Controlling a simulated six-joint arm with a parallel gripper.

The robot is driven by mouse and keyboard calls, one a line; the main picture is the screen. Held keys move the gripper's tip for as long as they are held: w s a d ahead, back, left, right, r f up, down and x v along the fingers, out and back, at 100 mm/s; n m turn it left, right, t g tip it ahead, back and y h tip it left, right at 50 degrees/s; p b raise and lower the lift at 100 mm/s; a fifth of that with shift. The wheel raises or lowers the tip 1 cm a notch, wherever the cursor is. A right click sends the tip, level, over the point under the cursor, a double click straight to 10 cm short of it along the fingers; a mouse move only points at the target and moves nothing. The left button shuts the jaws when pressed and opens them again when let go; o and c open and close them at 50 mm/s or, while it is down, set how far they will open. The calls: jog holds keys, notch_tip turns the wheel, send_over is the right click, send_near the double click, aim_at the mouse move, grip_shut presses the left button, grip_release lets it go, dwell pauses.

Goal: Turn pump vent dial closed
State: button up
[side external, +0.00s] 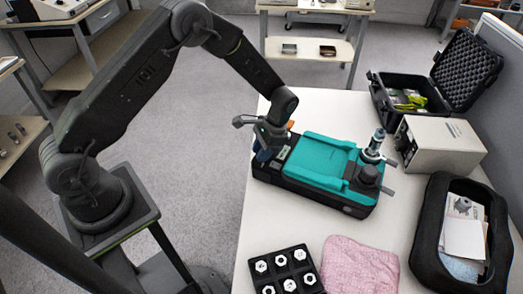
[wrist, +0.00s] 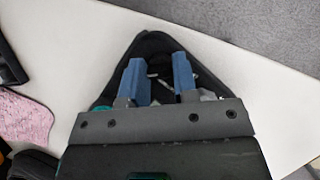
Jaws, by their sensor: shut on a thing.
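The pump (side external: 325,155) is a long black unit with a teal top, lying on the white table. My gripper (side external: 264,152) is low at the pump's left end, with its blue fingers pointing down. In the wrist view the two blue fingers (wrist: 158,78) stand a little apart over a black surface (wrist: 155,45), with a small pale detail between them. The gripper is shut on a part at that end, which I take to be the vent dial; the dial itself is mostly hidden, and its setting cannot be read.
A metallic cylinder (side external: 376,143) stands upright at the pump's right end. A beige box (side external: 440,145), an open black case (side external: 405,105) and a black pouch (side external: 430,255) lie to the right. A pink cloth (side external: 360,267) and a black tray of nuts (side external: 287,272) lie in front.

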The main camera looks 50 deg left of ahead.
jog(key=n+h, duration=0.1)
jog(key=n, duration=0.3)
jog(key=shift+a, duration=0.1)
jog(key=n+h, duration=0.2)
jog(key=n, duration=0.2)
jog(key=shift+n, duration=0.3)
jog(key=n, duration=0.2)
jog(key=n+t+h, duration=0.1)
jog(key=n, duration=0.1)
jog(key=shift+a+h, duration=0.1)
jog(key=shift+h, duration=0.2)
jog(key=shift+s+n+t+h, duration=0.1)
jog(key=shift+n+t+h, duration=0.2)
jog(key=shift+n, duration=0.85)
jog(key=shift+n+t+h, duration=0.2)
jog(key=shift+n+t, duration=0.2)
jog(key=shift+n, duration=0.75)
jog(key=o, duration=0.9)
